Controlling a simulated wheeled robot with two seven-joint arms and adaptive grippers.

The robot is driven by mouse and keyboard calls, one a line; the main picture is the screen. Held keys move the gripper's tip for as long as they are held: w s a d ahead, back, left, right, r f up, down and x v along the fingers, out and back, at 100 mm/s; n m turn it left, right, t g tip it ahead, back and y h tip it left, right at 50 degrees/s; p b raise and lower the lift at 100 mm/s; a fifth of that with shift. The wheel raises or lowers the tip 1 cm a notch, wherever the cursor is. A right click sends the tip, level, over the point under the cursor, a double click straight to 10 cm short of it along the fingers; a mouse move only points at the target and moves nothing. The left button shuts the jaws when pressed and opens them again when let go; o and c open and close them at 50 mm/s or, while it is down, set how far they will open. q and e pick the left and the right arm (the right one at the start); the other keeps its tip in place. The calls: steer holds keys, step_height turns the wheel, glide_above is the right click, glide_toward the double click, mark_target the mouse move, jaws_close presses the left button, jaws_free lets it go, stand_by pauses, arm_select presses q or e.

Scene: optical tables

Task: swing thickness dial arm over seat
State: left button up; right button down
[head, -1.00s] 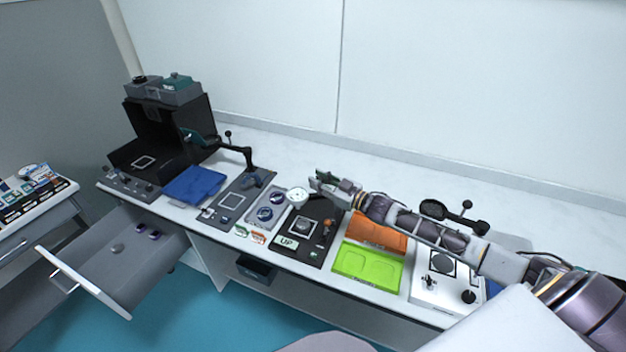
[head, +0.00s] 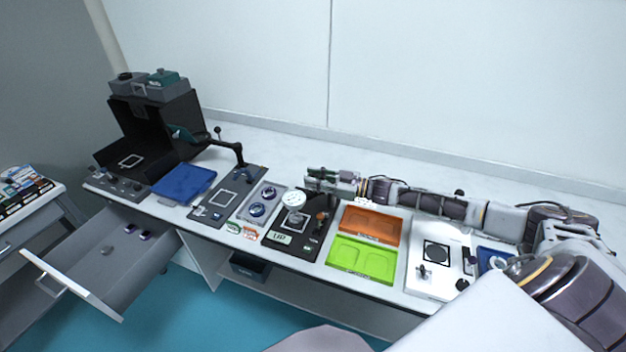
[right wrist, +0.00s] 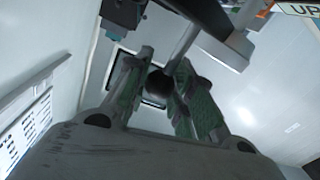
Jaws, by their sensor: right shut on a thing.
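The thickness dial (head: 294,199) is a white round gauge over the rear part of the dark station with the UP label (head: 281,238). The round seat (head: 295,219) shows just in front of the dial and is partly covered by it. My right gripper (head: 314,180) is behind the dial, at the back of this station. In the right wrist view its green-padded fingers (right wrist: 160,90) are shut on a dark ball knob (right wrist: 159,82), with a rod running up from it. The dial arm itself is mostly hidden by my gripper in the head view. My left gripper is not in view.
Orange (head: 370,225) and green (head: 362,256) trays lie right of the station, then a white device (head: 425,278). A drawer (head: 100,262) stands open.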

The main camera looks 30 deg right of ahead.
steer(key=shift+s+f, duration=0.1)
stand_by(0.5)
steer(key=c, duration=1.2)
jaws_free()
steer(key=shift+v, duration=6)
steer(key=shift+d, duration=0.1)
